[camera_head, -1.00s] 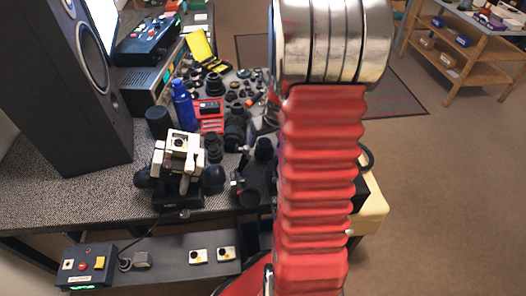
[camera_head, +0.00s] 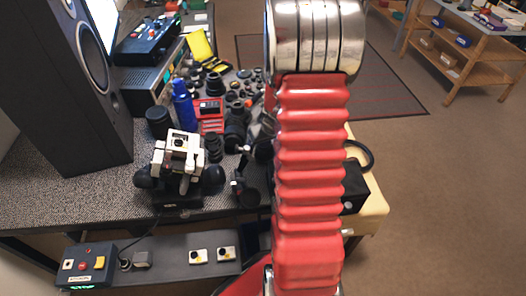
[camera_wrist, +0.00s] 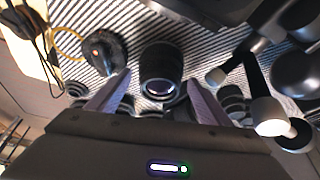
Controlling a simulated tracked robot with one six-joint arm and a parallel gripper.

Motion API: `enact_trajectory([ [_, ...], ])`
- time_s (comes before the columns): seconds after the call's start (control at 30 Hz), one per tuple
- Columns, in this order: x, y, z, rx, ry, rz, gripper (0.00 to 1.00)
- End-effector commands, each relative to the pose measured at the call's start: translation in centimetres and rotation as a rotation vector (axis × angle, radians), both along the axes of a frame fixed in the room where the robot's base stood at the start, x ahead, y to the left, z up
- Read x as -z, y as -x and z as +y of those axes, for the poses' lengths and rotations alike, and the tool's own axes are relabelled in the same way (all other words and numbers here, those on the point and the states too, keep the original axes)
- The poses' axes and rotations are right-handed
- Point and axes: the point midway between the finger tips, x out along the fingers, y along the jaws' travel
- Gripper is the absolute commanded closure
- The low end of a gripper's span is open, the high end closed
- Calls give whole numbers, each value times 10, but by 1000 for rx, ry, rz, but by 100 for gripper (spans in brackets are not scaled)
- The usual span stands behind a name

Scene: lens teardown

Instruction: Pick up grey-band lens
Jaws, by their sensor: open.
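A dark, upright lens (camera_wrist: 161,70) stands on the striped surface in the wrist view, with a paler ring near its lower end. I cannot tell for sure whether its band is grey. My gripper (camera_wrist: 158,82) is open, with one finger on each side of this lens and a gap on both sides. It does not hold the lens. In the head view my red arm hides the gripper, and I cannot pick out a grey-band lens among the dark lenses (camera_head: 214,84) on the bench.
A round black piece (camera_wrist: 104,50) lies left of the lens in the wrist view. A white-tipped stand arm (camera_wrist: 268,114) is close on the right. The head view shows a white-and-black device (camera_head: 180,158), a blue bottle (camera_head: 183,104) and a speaker (camera_head: 75,85) on the crowded bench.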

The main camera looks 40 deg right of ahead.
Motion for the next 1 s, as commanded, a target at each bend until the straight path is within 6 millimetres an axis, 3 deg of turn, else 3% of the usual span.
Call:
enact_trajectory([
  [0.37,0,0,0,0,0,0,29],
  [1.0,0,0,0,0,-1,1,74],
])
